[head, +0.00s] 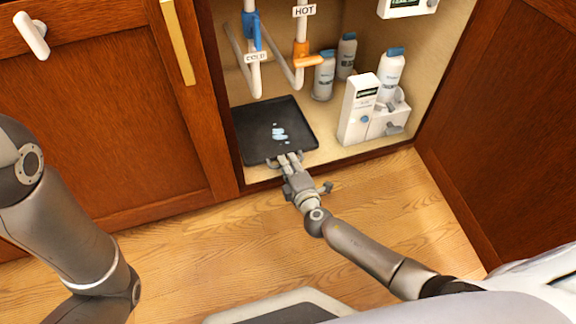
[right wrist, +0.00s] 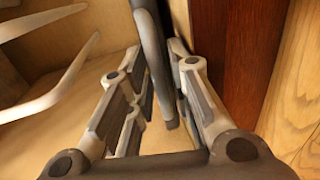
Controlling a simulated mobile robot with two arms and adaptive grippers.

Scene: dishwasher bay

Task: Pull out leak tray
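The leak tray (head: 262,115) is a black, shallow, square tray on the floor of the open cabinet, with a few pale bluish wet patches (head: 279,132) on it. Its grey handle (right wrist: 153,50) is on the front edge. My right gripper (head: 287,160) is at that front edge, close to the cabinet's front lip. The fingers partly hide the handle in the head view. My left arm shows at the left, with its gripper out of view.
Cold and hot pipes (head: 254,75) come down behind the tray. White bottles (head: 324,76) and a white dispenser box (head: 360,110) stand to its right. An open door (head: 505,120) is at the right. Wooden floor (head: 200,250) in front is clear. Pale curved prongs (right wrist: 50,95) show in the wrist view.

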